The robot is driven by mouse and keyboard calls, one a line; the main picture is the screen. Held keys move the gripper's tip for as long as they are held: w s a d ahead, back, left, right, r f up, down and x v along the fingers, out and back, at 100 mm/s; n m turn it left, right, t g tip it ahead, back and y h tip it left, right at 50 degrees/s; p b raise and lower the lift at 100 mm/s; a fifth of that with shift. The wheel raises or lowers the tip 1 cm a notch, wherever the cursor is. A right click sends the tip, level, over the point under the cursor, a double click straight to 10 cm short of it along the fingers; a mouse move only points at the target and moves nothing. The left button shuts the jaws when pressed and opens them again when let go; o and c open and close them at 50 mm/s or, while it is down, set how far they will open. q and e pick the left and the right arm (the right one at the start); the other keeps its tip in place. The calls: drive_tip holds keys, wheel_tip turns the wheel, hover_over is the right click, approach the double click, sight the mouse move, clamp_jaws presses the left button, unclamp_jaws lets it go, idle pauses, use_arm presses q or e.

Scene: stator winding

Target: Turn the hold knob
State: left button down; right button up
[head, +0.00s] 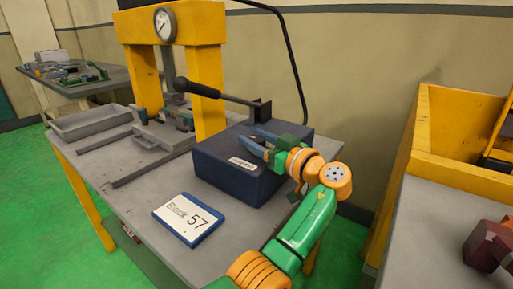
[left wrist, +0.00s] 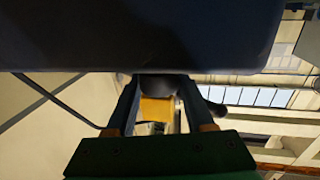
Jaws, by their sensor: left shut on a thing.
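A dark blue box (head: 225,165) with a small white label (head: 243,163) stands on the grey table, below the long black-handled lever. In the head view the knob is hidden by the fingers. My right gripper is not in view.
A yellow press frame (head: 208,75) with a round gauge (head: 165,24) stands behind the box. The black-handled lever (head: 200,89) sticks out above it. A grey tray (head: 90,122) is at left, a yellow bin (head: 450,165) at right.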

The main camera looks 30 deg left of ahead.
use_arm(q)
drive_tip(key=shift+n+g, duration=0.3)
drive_tip(key=shift+g, duration=0.1)
drive_tip(key=c, duration=0.6)
unclamp_jaws()
drive_tip(key=o, duration=0.3)
drive_tip(key=shift+a+f, duration=0.1)
drive_tip(key=shift+a, duration=0.05)
